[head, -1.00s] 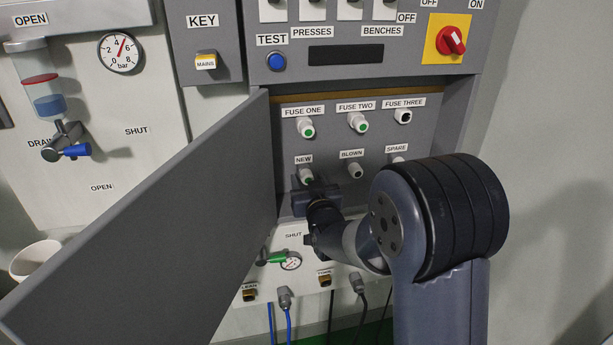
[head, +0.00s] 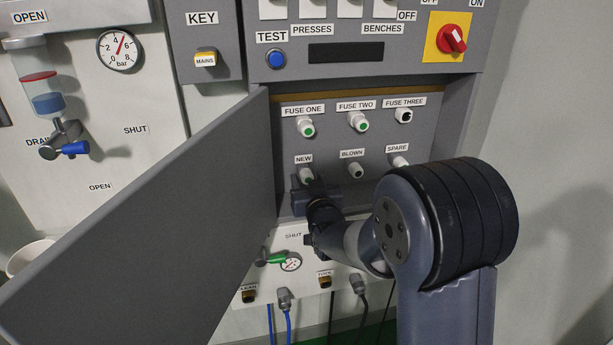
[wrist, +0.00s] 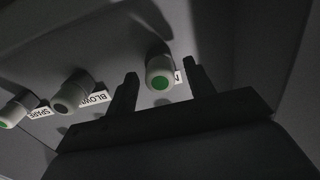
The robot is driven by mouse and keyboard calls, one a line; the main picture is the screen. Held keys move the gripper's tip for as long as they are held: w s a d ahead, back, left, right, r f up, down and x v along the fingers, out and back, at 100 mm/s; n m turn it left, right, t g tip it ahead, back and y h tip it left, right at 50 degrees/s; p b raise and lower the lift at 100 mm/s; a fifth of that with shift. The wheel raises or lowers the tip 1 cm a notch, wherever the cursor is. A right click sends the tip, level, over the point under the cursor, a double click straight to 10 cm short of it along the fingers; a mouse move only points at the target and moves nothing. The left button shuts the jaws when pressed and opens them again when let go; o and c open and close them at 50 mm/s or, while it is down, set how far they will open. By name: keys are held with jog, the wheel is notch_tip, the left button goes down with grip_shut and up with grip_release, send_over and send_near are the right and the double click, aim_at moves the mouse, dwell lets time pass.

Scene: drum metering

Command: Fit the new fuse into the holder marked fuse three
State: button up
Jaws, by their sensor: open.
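The new fuse (head: 307,175), a white cap with a green end, sits in the place marked NEW on the grey panel. In the wrist view the new fuse (wrist: 160,74) shows between the two finger tips. My gripper (wrist: 157,85) is open, with one finger on each side of the fuse and no visible grip on it; it also shows in the head view (head: 310,188), just below the fuse. The fuse three holder (head: 404,116), at upper right of the panel, shows a dark centre and no green end.
Fuse one (head: 306,127) and fuse two (head: 358,122) have green ends. The blown fuse (head: 355,170) and spare fuse (head: 399,162) sit right of the new one. The open grey door (head: 150,220) stands left of my arm. Gauges and cables lie below.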

dwell(0.4)
grip_shut()
dwell(0.4)
jog(key=shift+s, duration=0.15)
jog(key=shift+b+v, duration=1.25)
jog(key=shift+v, duration=1.65)
jog(key=shift+b+v, duration=0.8)
jog(key=shift+v, duration=1.15)
jog(key=shift+r, duration=0.1)
